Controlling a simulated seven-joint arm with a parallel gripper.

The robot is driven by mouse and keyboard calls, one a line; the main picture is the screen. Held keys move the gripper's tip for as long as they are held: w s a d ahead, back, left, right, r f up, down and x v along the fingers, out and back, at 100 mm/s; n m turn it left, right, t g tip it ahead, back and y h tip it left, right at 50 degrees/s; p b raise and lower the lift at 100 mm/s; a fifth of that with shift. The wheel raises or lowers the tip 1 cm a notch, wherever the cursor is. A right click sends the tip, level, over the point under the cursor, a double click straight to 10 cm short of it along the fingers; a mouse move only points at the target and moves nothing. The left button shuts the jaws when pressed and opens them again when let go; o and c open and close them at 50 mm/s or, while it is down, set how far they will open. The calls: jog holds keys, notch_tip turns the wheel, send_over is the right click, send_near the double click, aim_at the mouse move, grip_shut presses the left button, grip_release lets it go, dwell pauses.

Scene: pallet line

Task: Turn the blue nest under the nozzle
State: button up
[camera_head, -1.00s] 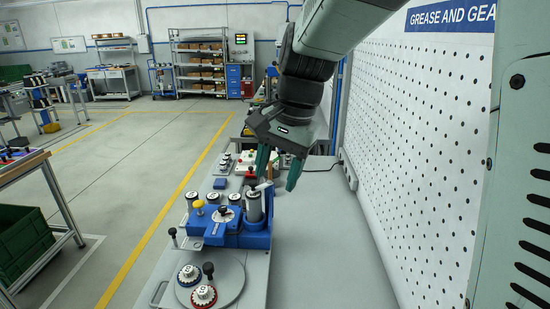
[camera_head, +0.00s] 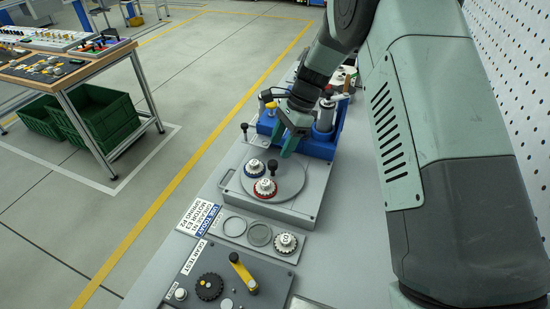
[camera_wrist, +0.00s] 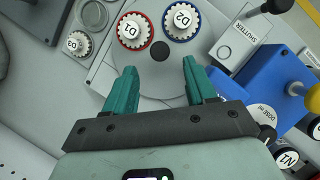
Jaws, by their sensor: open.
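A grey round turntable (camera_head: 292,182) holds two nests with white gears. The blue nest (camera_head: 256,167) is at its left back and the red nest (camera_head: 265,189) at its front; in the wrist view the blue nest (camera_wrist: 182,24) is right of the red nest (camera_wrist: 132,30). A black knob (camera_head: 272,166) stands on the turntable; in the wrist view the knob (camera_wrist: 160,51) lies just beyond my fingertips, between them. My gripper (camera_head: 281,148) is open and empty above the turntable's back part; it also shows in the wrist view (camera_wrist: 159,66). The nozzle cannot be made out.
A blue dosing unit (camera_head: 318,149) with a grey cylinder (camera_head: 325,114) stands behind the turntable. A black-knobbed shutter lever (camera_head: 244,127) is at left. In front are a plate with a white gear (camera_head: 286,243) and a panel with a yellow handle (camera_head: 241,271).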

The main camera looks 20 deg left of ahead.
aim_at(273, 162)
jog(key=x, duration=0.6)
jog(key=shift+f, duration=0.1)
jog(key=shift+c, duration=0.3)
grip_shut()
